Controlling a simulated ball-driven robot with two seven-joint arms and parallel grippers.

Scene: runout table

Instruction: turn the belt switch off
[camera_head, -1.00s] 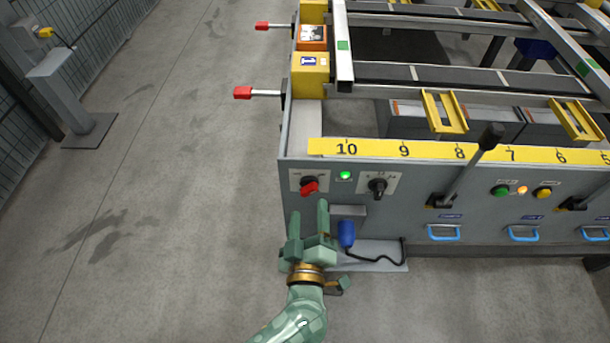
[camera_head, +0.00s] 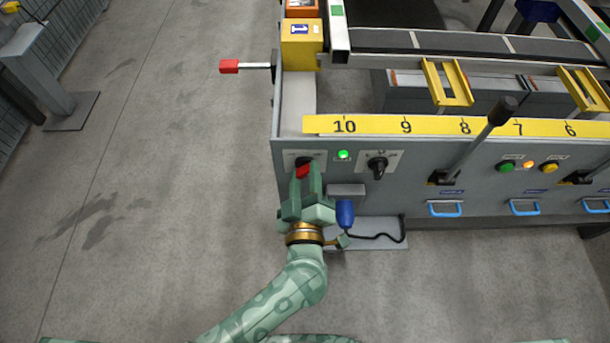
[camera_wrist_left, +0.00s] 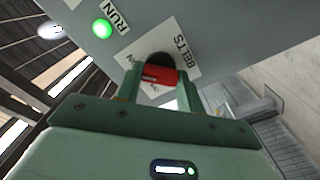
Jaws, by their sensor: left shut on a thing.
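The belt switch is a red knob (camera_head: 303,171) on a white plate at the left end of the grey panel. In the left wrist view the red knob (camera_wrist_left: 159,74) sits in front of a dark round base on the plate marked BELTS (camera_wrist_left: 184,52). My left gripper (camera_head: 306,178) reaches up to the panel with its fingers on either side of the knob. In the left wrist view my left gripper (camera_wrist_left: 159,82) is shut on the red knob. The knob's exact setting is hard to read. My right gripper is not in view.
A lit green lamp (camera_head: 343,155) is right of the switch, marked RUN in the wrist view. A black rotary knob (camera_head: 377,167) and a long lever (camera_head: 476,140) are further right. A blue handset (camera_head: 345,214) hangs close beside my gripper.

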